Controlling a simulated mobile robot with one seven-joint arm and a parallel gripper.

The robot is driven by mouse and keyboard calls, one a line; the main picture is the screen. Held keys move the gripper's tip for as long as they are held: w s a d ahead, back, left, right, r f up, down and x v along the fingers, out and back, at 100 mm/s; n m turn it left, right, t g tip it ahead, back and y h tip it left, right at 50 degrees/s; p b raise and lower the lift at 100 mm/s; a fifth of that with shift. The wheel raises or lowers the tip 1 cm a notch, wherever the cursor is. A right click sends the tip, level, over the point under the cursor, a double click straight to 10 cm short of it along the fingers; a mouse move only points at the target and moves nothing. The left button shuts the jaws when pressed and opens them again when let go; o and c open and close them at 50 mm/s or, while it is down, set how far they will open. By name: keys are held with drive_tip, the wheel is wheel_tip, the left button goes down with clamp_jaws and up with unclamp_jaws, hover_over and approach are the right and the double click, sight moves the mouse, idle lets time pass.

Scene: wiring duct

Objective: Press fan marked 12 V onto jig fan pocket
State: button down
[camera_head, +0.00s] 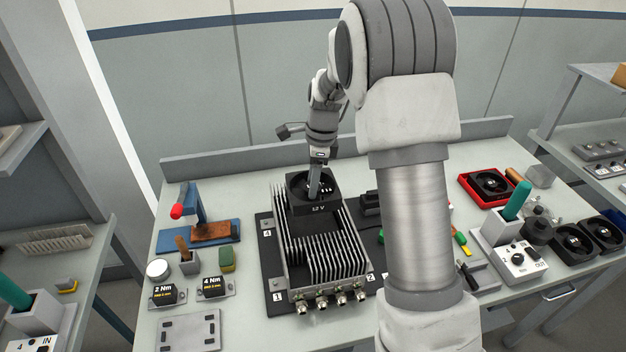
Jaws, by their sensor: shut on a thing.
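The fan marked 12 V (318,207) is a black square fan with its label on the front side. It is over the far end of a finned metal unit (322,245) with several connectors along its near edge. My gripper (315,190) points down at the fan from above and is shut on it. The finned unit sits on a dark jig plate (267,262) with numbered corners. The fan hides the pocket below it, so I cannot tell whether it is seated or just above.
My arm covers the middle right of the bench. At left are a blue stand with a red-tipped lever (190,212) and torque blocks marked 2 Nm (164,293) and 4 Nm (212,286). At right are a red tray (468,183) with a fan, a control box (517,262) and more black fans (573,240).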

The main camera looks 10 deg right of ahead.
sight(322, 191)
drive_tip(key=shift+f+b, duration=1.8)
drive_tip(key=shift+f, duration=1.05)
drive_tip(key=shift+f+b, duration=1.05)
drive_tip(key=shift+f, duration=1.3)
drive_tip(key=shift+c, duration=1)
unclamp_jaws()
drive_tip(key=shift+r, duration=0.1)
wheel_tip(322, 191, up, 17)
drive_tip(key=d, duration=0.2)
drive_tip(key=shift+s+r, duration=0.15)
